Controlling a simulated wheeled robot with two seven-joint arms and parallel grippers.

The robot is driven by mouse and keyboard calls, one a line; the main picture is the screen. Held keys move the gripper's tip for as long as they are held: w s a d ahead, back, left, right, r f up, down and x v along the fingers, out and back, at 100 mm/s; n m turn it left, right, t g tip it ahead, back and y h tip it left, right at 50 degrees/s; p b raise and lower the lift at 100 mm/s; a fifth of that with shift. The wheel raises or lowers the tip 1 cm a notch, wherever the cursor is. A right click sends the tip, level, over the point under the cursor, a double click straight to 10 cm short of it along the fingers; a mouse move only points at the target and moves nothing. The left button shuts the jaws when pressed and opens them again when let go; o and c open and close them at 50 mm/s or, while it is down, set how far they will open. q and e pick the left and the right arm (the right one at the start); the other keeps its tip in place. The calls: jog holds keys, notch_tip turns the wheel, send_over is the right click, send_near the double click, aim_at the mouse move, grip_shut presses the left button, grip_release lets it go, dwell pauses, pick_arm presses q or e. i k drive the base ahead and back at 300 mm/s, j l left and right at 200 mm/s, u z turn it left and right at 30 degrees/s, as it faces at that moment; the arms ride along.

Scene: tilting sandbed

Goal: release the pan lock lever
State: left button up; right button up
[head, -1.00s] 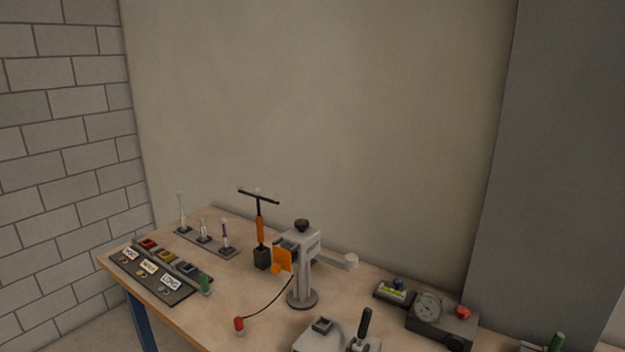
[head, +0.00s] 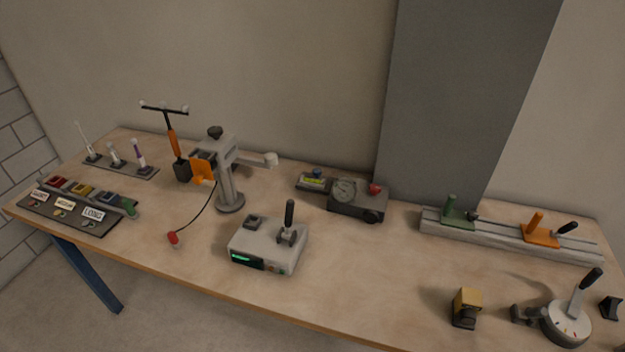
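No part in the head view is labelled as the pan lock lever, so I cannot tell which lever it is. A round grey base (head: 566,328) at the lower right carries an upright, tilted lever (head: 585,288) with a black grip. A grey box (head: 262,250) with a green display has an upright black-handled lever (head: 289,216). On the rail (head: 490,236) at the back right, an orange clamp (head: 540,232) has a short black handle (head: 568,228) beside it. Neither of my grippers is in view.
A grey stand (head: 228,185) with a side arm, a dark gauge box (head: 352,205) and a red cable end (head: 173,238) are on the wooden table (head: 380,270). A small tan block (head: 467,303) stands near the front right. The table's front middle is clear.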

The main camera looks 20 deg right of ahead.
aim_at(536, 311)
jog(key=l+z, duration=0.1)
jog(key=z, duration=2.05)
